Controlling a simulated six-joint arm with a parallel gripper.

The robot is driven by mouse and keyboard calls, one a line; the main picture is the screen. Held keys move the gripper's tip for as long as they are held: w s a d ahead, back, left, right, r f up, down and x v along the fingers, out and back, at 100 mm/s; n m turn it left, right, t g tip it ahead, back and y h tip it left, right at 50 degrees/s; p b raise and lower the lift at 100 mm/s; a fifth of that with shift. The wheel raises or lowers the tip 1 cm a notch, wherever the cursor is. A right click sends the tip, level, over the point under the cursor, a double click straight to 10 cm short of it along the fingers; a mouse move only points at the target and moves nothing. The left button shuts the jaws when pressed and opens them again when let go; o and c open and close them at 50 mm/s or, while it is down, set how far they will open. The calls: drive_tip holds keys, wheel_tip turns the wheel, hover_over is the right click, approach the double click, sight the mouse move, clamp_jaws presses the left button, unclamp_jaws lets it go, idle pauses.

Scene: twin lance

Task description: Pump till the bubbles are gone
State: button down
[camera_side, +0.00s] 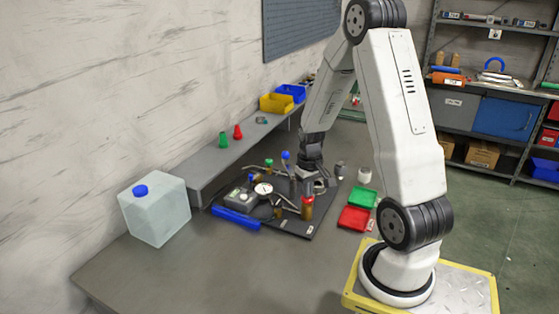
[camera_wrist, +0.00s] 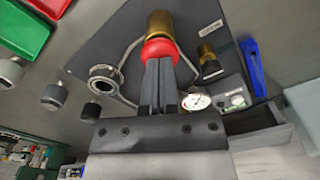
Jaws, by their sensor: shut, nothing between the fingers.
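A brass cylinder with a red knob (camera_side: 307,199) stands on a dark plate (camera_side: 298,226). In the wrist view, the shut fingers of my gripper (camera_wrist: 159,60) reach the red knob (camera_wrist: 157,48), with the brass body (camera_wrist: 159,23) beyond it. The fingertips overlap the knob; whether they touch it I cannot tell. Nothing is between the fingers. A round white gauge (camera_side: 263,188) sits on the same plate and also shows in the wrist view (camera_wrist: 196,102). No bubbles can be made out in either view.
A blue bar (camera_side: 235,217) lies at the plate's front left edge. A translucent jug with a blue cap (camera_side: 155,210) stands at the left. Green (camera_side: 363,197) and red (camera_side: 353,219) trays lie right of the plate. The front of the table is clear.

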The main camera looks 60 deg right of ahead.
drive_tip(key=shift+r, duration=2.3)
drive_tip(key=shift+w+a, duration=0.25)
drive_tip(key=shift+a, duration=0.15)
drive_tip(key=a+r+n+t, duration=0.1)
drive_tip(key=a+n, duration=0.2)
drive_tip(key=a, duration=0.9)
drive_tip(key=w+a+r+n+t, duration=0.1)
drive_tip(key=a+n, duration=0.2)
drive_tip(key=a, duration=0.8)
drive_tip(key=shift+a+t, duration=0.3)
drive_tip(key=shift+a, duration=0.1)
drive_tip(key=c, duration=1.3)
unclamp_jaws()
drive_tip(key=shift+w, duration=0.1)
